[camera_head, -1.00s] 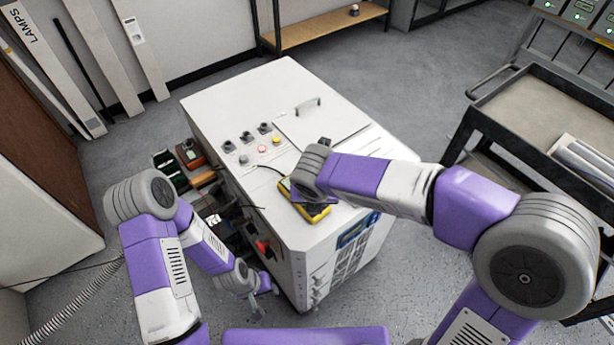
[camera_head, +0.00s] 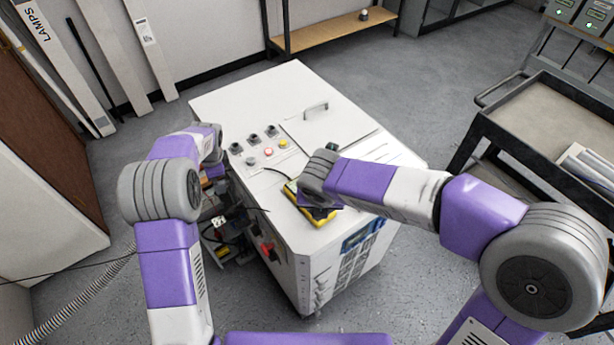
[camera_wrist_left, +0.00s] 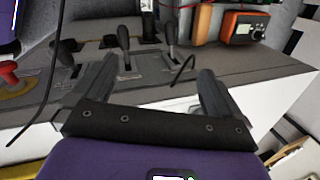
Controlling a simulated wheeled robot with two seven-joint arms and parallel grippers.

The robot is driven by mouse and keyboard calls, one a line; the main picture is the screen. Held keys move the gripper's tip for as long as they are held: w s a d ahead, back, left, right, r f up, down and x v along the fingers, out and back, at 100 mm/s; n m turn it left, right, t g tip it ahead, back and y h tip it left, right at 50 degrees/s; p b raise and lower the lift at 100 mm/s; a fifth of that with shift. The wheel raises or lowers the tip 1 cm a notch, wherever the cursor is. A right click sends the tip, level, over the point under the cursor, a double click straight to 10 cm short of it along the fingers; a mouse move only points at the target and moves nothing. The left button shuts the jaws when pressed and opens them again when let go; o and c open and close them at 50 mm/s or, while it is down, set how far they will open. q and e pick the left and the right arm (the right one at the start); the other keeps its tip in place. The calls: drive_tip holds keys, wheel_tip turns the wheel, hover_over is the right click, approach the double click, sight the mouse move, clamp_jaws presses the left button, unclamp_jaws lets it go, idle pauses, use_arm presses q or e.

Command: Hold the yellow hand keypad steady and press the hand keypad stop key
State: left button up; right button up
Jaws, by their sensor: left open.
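The yellow hand keypad (camera_head: 322,215) lies on the white cabinet's top near its front edge, with a dark cable running from it. My right gripper (camera_head: 308,200) is right over the keypad. My wrist hides its fingers and most of the keypad's face, so I cannot tell if they grip it. The stop key cannot be made out. My left gripper is open and empty in the left wrist view (camera_wrist_left: 160,88). In the head view, the left wrist is beside the cabinet's left side, away from the keypad, with the fingers hidden.
The left wrist view shows black levers (camera_wrist_left: 124,38), a red knob (camera_wrist_left: 8,72) and an orange meter (camera_wrist_left: 245,28). A dark cart (camera_head: 505,98) stands right.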

use_arm(q)
drive_tip(key=d+r+m, duration=0.1)
drive_tip(key=d+m, duration=0.1)
drive_tip(key=d, duration=0.3)
drive_tip(key=s+d+r+m+h, duration=0.1)
drive_tip(key=d+m, duration=0.2)
drive_tip(key=d, duration=0.2)
drive_tip(key=d+r+m, duration=0.1)
drive_tip(key=d+m, duration=0.2)
drive_tip(key=d, duration=0.2)
drive_tip(key=shift+s+d+r+g, duration=0.25)
drive_tip(key=shift+d+r+g, duration=0.1)
drive_tip(key=shift+g, duration=0.05)
drive_tip(key=s+d+r+m, duration=0.1)
drive_tip(key=d+m, duration=0.1)
drive_tip(key=d, duration=0.1)
drive_tip(key=s+d+r+m+g, duration=0.1)
drive_tip(key=s+d+m, duration=0.1)
drive_tip(key=d, duration=0.2)
drive_tip(key=s+d+r+m+h, duration=0.1)
drive_tip(key=s+d+m, duration=0.1)
drive_tip(key=d+m, duration=0.1)
drive_tip(key=shift+d+r, duration=0.3)
drive_tip(key=shift+d, duration=0.4)
drive_tip(key=shift+s+d+f+m, duration=0.15)
drive_tip(key=shift+d+f+m, duration=0.05)
drive_tip(key=shift+m, duration=0.1)
drive_tip(key=shift+f, duration=3.5)
